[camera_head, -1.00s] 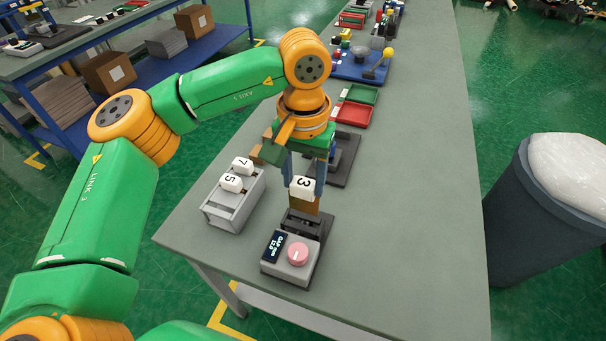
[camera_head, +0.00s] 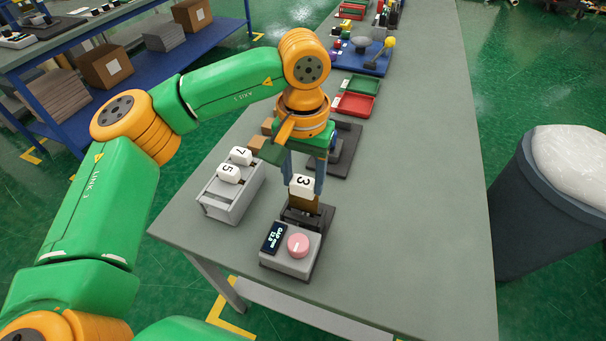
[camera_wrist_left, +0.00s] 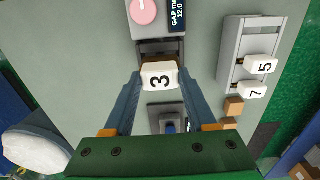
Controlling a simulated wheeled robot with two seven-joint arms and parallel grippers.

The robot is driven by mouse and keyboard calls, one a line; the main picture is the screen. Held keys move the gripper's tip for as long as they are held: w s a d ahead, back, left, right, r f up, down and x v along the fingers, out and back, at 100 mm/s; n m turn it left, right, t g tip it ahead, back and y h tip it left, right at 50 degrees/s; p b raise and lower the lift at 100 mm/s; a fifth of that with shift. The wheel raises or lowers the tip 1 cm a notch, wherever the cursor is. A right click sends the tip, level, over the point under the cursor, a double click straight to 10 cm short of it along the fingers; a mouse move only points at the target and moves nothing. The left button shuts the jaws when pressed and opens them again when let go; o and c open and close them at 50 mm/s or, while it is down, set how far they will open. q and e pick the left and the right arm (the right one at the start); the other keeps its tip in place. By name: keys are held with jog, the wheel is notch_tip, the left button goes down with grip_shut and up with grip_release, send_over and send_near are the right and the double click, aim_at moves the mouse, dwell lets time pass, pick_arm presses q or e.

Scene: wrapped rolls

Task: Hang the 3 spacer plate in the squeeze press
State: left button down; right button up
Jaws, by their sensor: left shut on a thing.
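My left gripper (camera_head: 303,182) is shut on the 3 spacer plate (camera_head: 303,186), holding it by its white numbered top. Its brownish lower part reaches down at the dark slot of the squeeze press (camera_head: 290,252), which has a pink knob and a small display. In the left wrist view the 3 plate (camera_wrist_left: 159,77) sits between the fingers, at the near edge of the press opening (camera_wrist_left: 157,48). I cannot tell whether the plate rests on the press. The 7 plate (camera_head: 241,156) and 5 plate (camera_head: 229,173) stand in the grey rack (camera_head: 231,203). My right gripper is not in view.
A dark stand (camera_head: 342,158) is just behind the gripper. Red and green trays (camera_head: 355,97) and a blue board (camera_head: 362,62) lie farther back on the grey table (camera_head: 410,200). A bin (camera_head: 540,200) stands on the right. The table's right side is clear.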

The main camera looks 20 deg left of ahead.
aim_at(303, 200)
pick_arm(q)
jog(key=shift+f+b, duration=0.9)
jog(key=shift+f, duration=0.15)
jog(key=shift+f+b, duration=1.9)
jog(key=shift+f, duration=0.4)
jog(key=shift+r, duration=0.1)
jog(key=shift+c, duration=0.6)
grip_release()
notch_tip(303, 200, up, 7)
jog(key=shift+r, duration=0.1)
